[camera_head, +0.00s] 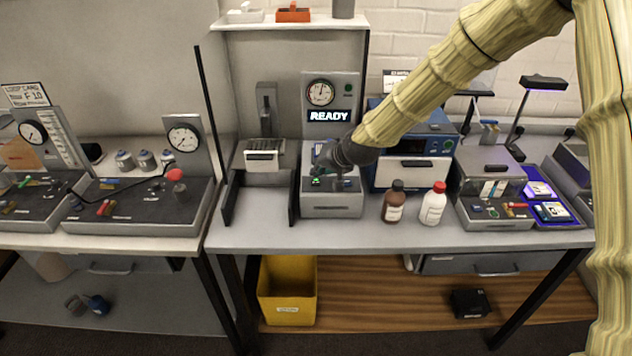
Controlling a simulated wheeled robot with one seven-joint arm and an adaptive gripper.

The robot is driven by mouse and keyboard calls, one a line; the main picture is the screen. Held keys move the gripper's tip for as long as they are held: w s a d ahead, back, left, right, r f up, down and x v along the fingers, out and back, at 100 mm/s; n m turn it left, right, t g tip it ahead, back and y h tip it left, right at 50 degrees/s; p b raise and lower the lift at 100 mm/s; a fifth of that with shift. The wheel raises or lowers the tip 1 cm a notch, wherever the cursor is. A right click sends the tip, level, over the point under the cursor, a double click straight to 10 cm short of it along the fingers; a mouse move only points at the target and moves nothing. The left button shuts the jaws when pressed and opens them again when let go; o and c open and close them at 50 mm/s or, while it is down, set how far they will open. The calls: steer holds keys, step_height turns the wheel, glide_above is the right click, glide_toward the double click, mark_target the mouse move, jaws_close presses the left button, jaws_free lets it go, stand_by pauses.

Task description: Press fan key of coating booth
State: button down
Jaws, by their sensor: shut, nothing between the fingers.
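No label that I can read names the coating booth. A grey unit with a clear-sided hood (492,184) stands at the right of the bench and may be it. Small dark, green and red controls (493,211) sit on its front deck, too small to tell which is a fan key. My gripper (322,167) is dark and shut, with nothing in it. It is left of that unit, over the grey machine (331,210) below the lit READY display (329,116). It hides part of that machine's top; contact cannot be told.
A brown bottle (394,205) and a white red-capped bottle (433,206) stand between my gripper and the hooded unit. A blue machine (413,150) is behind them. A blue-lit tray (552,205) lies to the right. The bench's front strip (400,237) is clear.

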mark_target(319, 180)
steer(key=shift+f, duration=0.2)
steer(key=shift+f, duration=0.3)
steer(key=shift+f+b, duration=0.4)
steer(key=shift+b, duration=0.1)
stand_by(1.0)
steer(key=shift+r+p, duration=0.5)
steer(key=shift+r, duration=0.4)
steer(key=shift+r+p, duration=1.6)
steer(key=shift+r, duration=1.4)
